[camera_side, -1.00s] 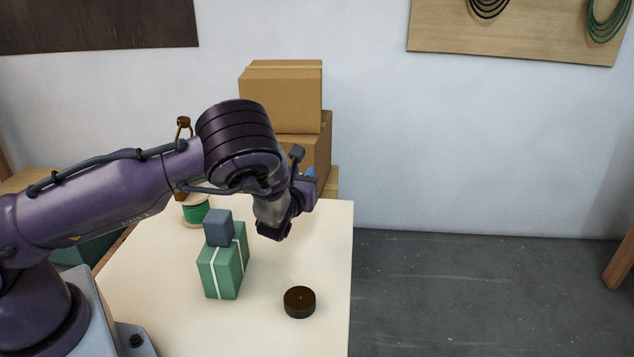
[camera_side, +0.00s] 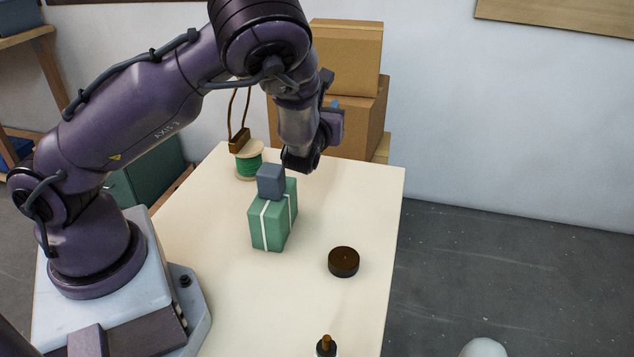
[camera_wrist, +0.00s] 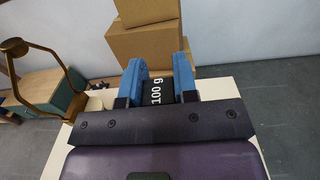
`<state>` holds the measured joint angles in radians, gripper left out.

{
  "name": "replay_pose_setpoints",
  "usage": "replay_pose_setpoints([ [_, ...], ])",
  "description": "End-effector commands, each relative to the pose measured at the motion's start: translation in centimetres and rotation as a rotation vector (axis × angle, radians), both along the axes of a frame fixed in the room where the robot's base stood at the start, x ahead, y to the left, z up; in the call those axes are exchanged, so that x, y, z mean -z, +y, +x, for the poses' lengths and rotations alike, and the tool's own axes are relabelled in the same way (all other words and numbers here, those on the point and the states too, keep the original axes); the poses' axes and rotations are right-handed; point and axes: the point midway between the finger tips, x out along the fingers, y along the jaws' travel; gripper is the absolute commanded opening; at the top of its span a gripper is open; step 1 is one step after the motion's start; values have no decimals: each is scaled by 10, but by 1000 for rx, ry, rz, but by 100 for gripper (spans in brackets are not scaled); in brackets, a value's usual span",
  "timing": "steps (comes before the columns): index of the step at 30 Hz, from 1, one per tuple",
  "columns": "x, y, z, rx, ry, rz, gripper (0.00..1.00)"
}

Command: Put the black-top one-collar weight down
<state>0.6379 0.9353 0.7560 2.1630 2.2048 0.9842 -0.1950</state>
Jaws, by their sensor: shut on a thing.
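The black weight (camera_wrist: 157,93), marked "100 g", is between the two blue fingers of my gripper (camera_wrist: 159,78) in the wrist view. My gripper is shut on it. Its collar and underside are hidden there. In the side view my gripper (camera_side: 333,108) is above the far part of the pale table (camera_side: 205,255), in front of the cardboard boxes. Only a little of a blue finger shows beside the purple hand, and I cannot make out the weight. The gap between weight and tabletop cannot be judged.
A blue-grey cube (camera_side: 271,181) sits on a green box (camera_side: 268,228) with white bands. A dark round disc (camera_side: 343,262) lies to its right. A green spool (camera_side: 249,160) and cardboard boxes (camera_side: 345,50) stand behind. A bottle (camera_side: 326,348) is at the front. The right front tabletop is otherwise bare.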

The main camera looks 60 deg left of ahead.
Motion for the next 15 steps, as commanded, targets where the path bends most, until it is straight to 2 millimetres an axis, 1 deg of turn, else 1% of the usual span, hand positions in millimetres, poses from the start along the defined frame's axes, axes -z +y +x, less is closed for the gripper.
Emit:
replay_pose_setpoints([
  [1, 2, 9, -3, -45, 2, 3, 2],
  [9, 4, 61, -26, -325, 0, 7, 2],
  [12, 3, 79, -34, -427, 1, 11, 2],
  [15, 2, 91, -36, -496, 1, 11, 2],
])
